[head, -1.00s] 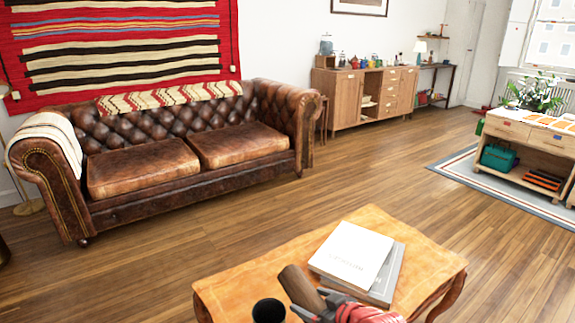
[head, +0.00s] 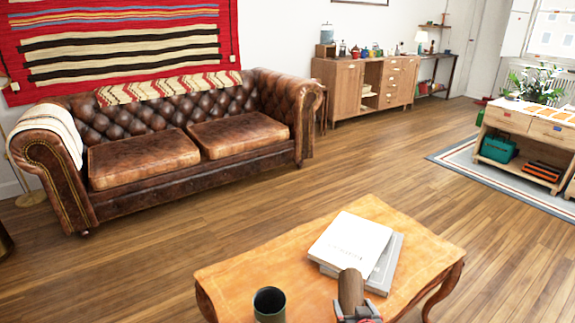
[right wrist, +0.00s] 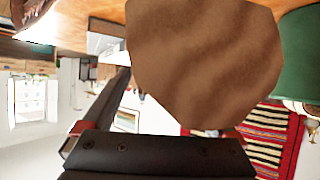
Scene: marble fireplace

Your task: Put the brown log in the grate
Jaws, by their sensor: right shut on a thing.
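The brown log (head: 351,289) is held in my right gripper (head: 358,312) at the bottom of the head view, in front of the books on the small wooden table. It points away from me, and my fingers cover its near end. In the right wrist view the log (right wrist: 203,60) fills the upper middle as a large brown end face, with a dark part of my gripper (right wrist: 150,150) below it. My left gripper is not in view. The grate and the fireplace are not in view.
A wooden table (head: 225,280) bears two stacked books (head: 350,245) and a dark green cup (head: 269,303) left of the log. A brown leather sofa (head: 145,160) stands behind. A low shelf unit (head: 520,125) stands at right. The floor (head: 400,160) between is clear.

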